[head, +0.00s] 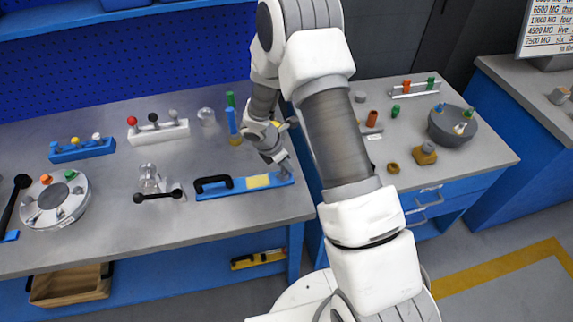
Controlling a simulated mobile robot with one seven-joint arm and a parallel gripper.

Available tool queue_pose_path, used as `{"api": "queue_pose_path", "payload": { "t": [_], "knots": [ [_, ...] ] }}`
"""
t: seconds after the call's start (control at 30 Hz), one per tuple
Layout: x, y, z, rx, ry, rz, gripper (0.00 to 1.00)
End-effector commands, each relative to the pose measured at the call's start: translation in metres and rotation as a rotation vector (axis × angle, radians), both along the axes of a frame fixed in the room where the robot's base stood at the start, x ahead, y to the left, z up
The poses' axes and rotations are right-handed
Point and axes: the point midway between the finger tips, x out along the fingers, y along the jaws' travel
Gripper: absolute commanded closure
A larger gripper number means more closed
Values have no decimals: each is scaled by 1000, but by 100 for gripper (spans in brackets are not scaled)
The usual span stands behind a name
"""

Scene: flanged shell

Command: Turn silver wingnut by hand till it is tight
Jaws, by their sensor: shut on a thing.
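My gripper (284,170) points down at the right end of a long blue base (222,192) near the front edge of the left bench. It is shut on a small grey piece there, which I take to be the silver wingnut. The fingers hide most of the piece, so its wings and how far it is seated cannot be made out. The blue base also carries a black handle (213,183) and a yellow pad (258,181), just left of my gripper.
Blue, green and yellow upright pieces (233,122) stand close behind my gripper. A clear fixture with a black-ended bar (157,195) lies to the left. A round grey disc with coloured knobs (56,201) is farther left. The right bench (486,150) holds a dark round housing (451,125).

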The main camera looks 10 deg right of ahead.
Motion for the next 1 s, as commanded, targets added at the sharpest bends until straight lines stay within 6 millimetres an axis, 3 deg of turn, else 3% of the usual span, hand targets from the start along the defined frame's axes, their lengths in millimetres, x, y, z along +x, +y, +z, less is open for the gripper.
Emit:
{"api": "queue_pose_path", "payload": {
  "t": [0.23,0.6,0.63,0.8,1.0],
  "knots": [
    [-1,1,-2,2,1,-191,100],
    [-2,1,-2,4,3,-220,100],
    [-2,1,-2,3,2,-220,88],
    [-2,1,-1,3,2,-220,61],
    [-2,1,-1,2,2,-219,61]
  ]
}}
